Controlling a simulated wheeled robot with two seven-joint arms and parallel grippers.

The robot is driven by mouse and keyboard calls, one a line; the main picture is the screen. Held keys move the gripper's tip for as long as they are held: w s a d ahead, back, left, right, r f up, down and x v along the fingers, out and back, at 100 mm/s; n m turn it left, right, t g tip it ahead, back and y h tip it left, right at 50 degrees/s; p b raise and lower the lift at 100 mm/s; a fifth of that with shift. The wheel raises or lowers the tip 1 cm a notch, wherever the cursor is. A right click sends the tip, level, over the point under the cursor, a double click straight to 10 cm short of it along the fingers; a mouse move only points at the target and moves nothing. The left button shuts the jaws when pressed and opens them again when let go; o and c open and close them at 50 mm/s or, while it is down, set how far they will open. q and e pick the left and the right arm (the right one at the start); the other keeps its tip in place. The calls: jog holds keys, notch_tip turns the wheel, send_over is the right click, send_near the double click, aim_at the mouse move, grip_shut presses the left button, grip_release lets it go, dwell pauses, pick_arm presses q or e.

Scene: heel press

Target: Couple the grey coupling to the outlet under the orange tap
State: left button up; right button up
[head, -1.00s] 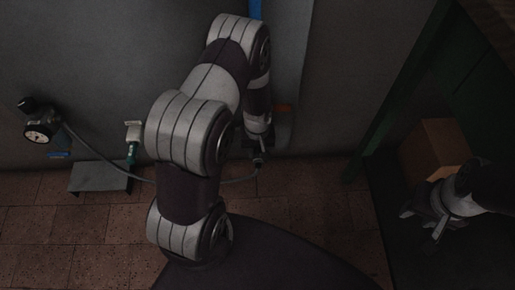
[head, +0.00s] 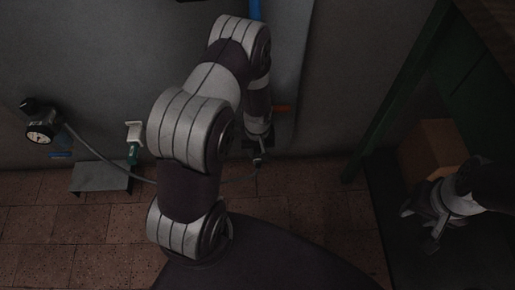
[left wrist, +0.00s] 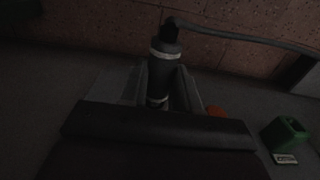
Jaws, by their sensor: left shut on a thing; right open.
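My left gripper (head: 258,157) is low by the wall in the head view, partly behind my own arm. In the left wrist view it is shut on the grey coupling (left wrist: 164,72), a dark cylinder with light bands. A hose leads from its far end. The orange tap (head: 282,108) shows as a small orange bar right of my left forearm; an orange patch beside the fingers (left wrist: 216,111) seems to be it. The outlet is hidden or too dark to make out. My right gripper (head: 418,230) is open and empty at the right.
A gauge (head: 40,132) with the hose (head: 90,148) is on the wall at left. A green fitting (head: 133,153) hangs below a white bracket, near a grey metal shelf (head: 100,178). A cardboard box (head: 428,146) stands by the green frame (head: 405,90) at right.

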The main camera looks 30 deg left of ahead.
pick_arm(q)
jog(key=shift+p, duration=0.3)
dwell(0.6)
jog(key=shift+w+a, duration=0.35)
jog(key=shift+w, duration=0.2)
dwell(0.4)
jog(key=o, duration=1.1)
jog(key=shift+c, duration=0.2)
